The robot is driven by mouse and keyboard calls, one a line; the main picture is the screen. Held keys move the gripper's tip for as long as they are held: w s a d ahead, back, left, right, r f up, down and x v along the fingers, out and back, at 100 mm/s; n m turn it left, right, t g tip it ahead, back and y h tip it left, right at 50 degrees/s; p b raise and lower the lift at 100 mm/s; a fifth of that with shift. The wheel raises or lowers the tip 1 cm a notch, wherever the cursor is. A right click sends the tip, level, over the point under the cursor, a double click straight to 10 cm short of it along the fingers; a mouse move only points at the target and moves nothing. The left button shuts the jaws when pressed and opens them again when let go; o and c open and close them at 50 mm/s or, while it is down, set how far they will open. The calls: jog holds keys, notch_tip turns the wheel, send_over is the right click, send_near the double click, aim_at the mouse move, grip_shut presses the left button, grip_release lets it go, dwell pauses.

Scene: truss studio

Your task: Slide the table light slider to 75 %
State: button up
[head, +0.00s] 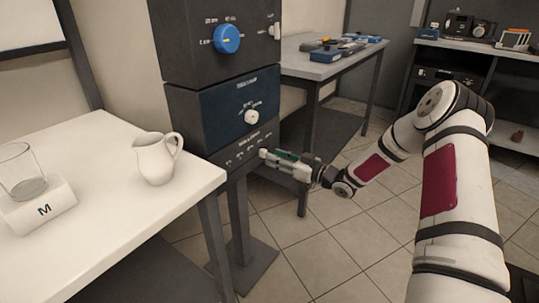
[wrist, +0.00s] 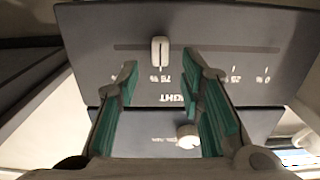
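The slider panel (head: 236,153) is the lowest dark panel on the column in the head view. In the wrist view its face (wrist: 225,35) appears upside down, with a dark slot running across it. The pale slider knob (wrist: 160,52) stands in the slot in line with the 75 % mark; 25 and 0 lie to the right. My gripper (wrist: 160,70) is open, its green-padded fingers spread on either side of the knob's line. A gap shows between each finger and the knob. In the head view my gripper (head: 268,156) is at the panel's right part.
Above the slider are a panel with a white round knob (head: 251,117) and one with a blue dial (head: 227,38). A white table (head: 100,150) with a pitcher (head: 156,158) and a glass (head: 22,170) stands left. A grey workbench (head: 320,66) is behind. Tiled floor is clear.

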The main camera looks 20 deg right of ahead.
jog(key=v, duration=0.8)
jog(key=shift+w, duration=0.1)
